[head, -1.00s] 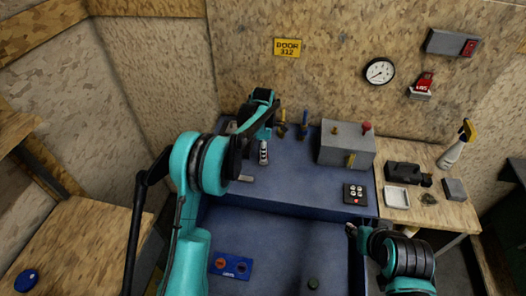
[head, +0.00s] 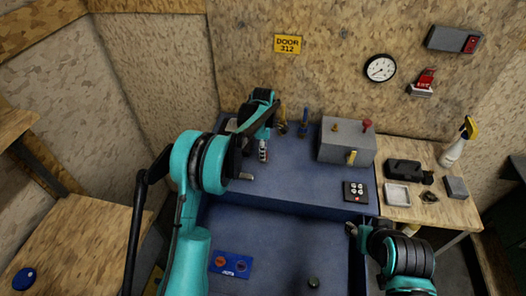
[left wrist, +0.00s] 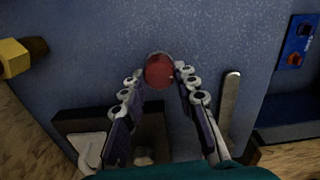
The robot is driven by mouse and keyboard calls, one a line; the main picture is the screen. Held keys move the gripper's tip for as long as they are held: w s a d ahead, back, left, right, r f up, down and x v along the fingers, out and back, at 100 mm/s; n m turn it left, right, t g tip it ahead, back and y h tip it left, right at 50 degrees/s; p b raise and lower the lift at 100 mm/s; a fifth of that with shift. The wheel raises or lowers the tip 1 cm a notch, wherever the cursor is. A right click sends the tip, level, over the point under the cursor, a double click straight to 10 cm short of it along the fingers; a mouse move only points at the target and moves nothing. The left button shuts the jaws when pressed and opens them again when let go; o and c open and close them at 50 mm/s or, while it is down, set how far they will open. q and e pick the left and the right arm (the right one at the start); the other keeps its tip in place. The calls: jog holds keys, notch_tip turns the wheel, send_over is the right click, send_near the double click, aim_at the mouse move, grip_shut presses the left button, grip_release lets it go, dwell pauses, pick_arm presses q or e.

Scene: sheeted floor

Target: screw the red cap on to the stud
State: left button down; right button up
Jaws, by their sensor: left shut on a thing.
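The red cap (left wrist: 160,70) shows from above in the left wrist view, round and dull red. My left gripper (left wrist: 160,77) is shut on it, with one fingertip at each side. In the head view my left gripper (head: 263,152) points down over the left part of the blue bench top, and the cap is too small to make out there. I cannot make out the stud; whatever is under the cap is hidden. My right gripper (head: 352,229) is at the front right of the bench, away from the cap, and its jaws are too small to read.
A flat grey bar (left wrist: 230,100) lies right of the left gripper. A dark tray (left wrist: 70,126) is near its fingers. A grey box (head: 346,146) with a red knob stands right on the bench. A blue panel (head: 231,264) is at the front. The bench middle is clear.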

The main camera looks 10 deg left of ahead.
pick_arm(q)
jog(key=m, duration=1.3)
jog(key=shift+b, duration=0.4)
jog(key=m, duration=0.4)
jog(key=shift+m, duration=0.3)
jog(key=c, duration=1.3)
grip_release()
jog(key=shift+c, duration=0.2)
jog(key=shift+o, duration=1.2)
jog(key=shift+s, duration=0.1)
jog(key=shift+c, duration=0.8)
